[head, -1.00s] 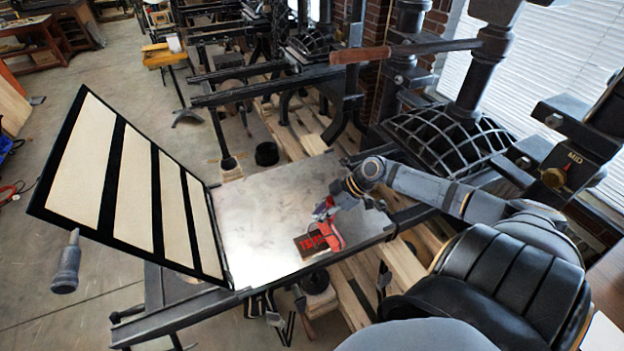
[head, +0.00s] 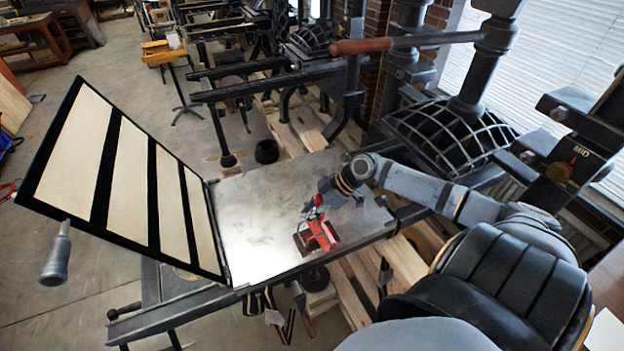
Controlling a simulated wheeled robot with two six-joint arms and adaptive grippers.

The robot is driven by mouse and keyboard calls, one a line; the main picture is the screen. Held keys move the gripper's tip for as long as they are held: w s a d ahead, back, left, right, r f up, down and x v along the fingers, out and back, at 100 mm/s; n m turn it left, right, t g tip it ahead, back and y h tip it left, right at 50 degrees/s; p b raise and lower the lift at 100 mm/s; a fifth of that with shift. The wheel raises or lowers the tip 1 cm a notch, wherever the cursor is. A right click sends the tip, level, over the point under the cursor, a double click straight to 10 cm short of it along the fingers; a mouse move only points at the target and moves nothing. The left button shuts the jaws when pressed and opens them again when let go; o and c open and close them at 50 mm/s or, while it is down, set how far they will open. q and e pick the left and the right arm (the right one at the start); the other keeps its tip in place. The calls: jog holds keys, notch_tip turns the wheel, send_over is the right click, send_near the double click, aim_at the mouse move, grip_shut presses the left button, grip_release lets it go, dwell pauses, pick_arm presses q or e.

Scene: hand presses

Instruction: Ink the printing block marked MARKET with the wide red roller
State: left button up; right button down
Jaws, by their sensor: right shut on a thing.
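The printing block (head: 299,244) lies on the metal press bed (head: 258,225), near its front edge. It shows as a small dark block, and its lettering cannot be read. My right gripper (head: 314,207) is shut on the red roller (head: 321,233). The roller is over the block and covers most of its top. I cannot tell whether it touches the block's face. My left gripper is not in view.
A hinged frame (head: 110,180) with pale panels stands open at the left of the bed. The press with its lattice platen (head: 440,135) and wood-handled bar (head: 361,46) stands at the back right. The rest of the bed is clear.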

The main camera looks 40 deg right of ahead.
pick_arm(q)
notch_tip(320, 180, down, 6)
jog(key=b, duration=0.5)
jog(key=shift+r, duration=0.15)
pick_arm(e)
jog(key=w+a, duration=0.1)
jog(key=a, duration=0.5)
jog(key=shift+w, duration=0.3)
pick_arm(q)
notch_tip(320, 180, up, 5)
jog(key=p, duration=0.4)
jog(key=shift+p, duration=0.4)
pick_arm(e)
notch_tip(320, 180, up, 5)
jog(key=shift+r, duration=0.1)
jog(key=shift+s, duration=0.1)
